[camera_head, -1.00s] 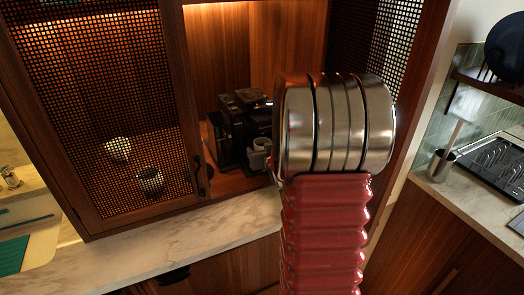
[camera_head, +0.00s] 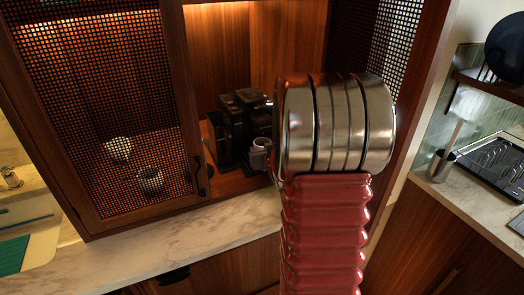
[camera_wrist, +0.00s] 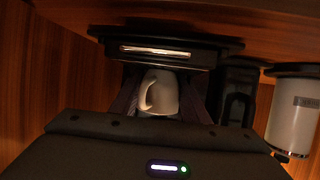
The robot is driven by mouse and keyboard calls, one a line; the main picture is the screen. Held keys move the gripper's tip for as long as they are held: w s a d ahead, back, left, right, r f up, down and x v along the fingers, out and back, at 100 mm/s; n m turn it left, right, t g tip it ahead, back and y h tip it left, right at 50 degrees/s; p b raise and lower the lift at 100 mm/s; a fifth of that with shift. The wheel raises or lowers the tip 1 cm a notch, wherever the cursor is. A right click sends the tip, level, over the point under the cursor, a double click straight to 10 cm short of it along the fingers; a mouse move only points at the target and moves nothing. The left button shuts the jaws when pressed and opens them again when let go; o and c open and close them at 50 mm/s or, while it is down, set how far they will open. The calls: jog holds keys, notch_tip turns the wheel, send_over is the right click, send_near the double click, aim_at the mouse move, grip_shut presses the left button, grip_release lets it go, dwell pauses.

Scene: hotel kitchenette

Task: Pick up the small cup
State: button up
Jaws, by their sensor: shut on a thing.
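The small cup (camera_wrist: 160,92) is white with a handle on its left side in the wrist view. It sits between the two dark fingers of my gripper (camera_wrist: 162,97), which is shut on it. The cup is in front of the black coffee machine (camera_wrist: 155,50). In the head view my arm hides the gripper, and a small pale grey shape (camera_head: 260,150) shows just left of the arm, beside the coffee machine (camera_head: 240,125). I cannot tell whether that shape is the cup. The cup's underside is hidden in the wrist view.
A white canister (camera_wrist: 295,115) stands to the right of the cup in the wrist view. In the head view, a mesh cabinet door (camera_head: 110,110) with a black handle stands left of the opening, with two light cups visible through it. A marble counter (camera_head: 185,238) runs in front.

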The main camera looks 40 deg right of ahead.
jog(key=c, duration=0.3)
jog(key=shift+r, duration=0.2)
